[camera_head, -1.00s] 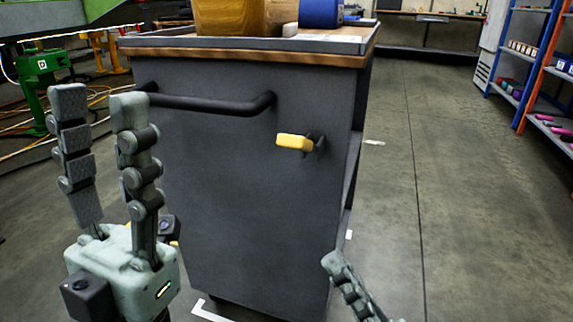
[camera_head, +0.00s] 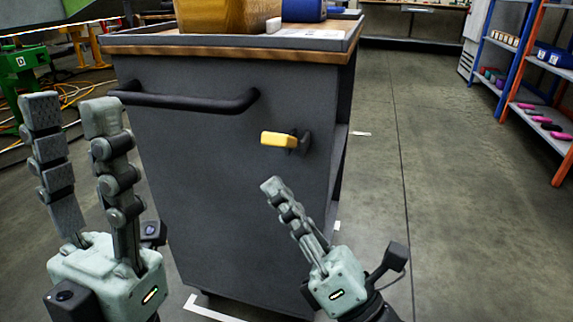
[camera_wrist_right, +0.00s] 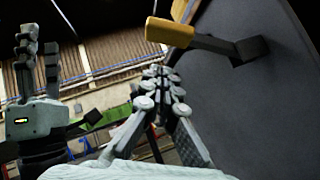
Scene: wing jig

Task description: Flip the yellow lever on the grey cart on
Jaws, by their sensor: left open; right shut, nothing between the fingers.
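The yellow lever (camera_head: 278,139) sticks out from a black mount on the end panel of the grey cart (camera_head: 225,195), right of the black handle bar. It lies about level, pointing left. In the right wrist view the yellow lever (camera_wrist_right: 169,32) shows above and beyond the fingertips. My right gripper (camera_head: 272,186) is shut and empty, just below the lever and apart from it; its fingers (camera_wrist_right: 160,72) are together in the wrist view. My left gripper (camera_head: 70,105) is open and empty, upright in front of the cart's left side.
A black handle bar (camera_head: 190,103) runs across the cart's upper left. A wooden box (camera_head: 225,15) and a blue object (camera_head: 303,10) stand on the cart top. Shelves (camera_head: 535,65) stand at the right. The floor right of the cart is clear.

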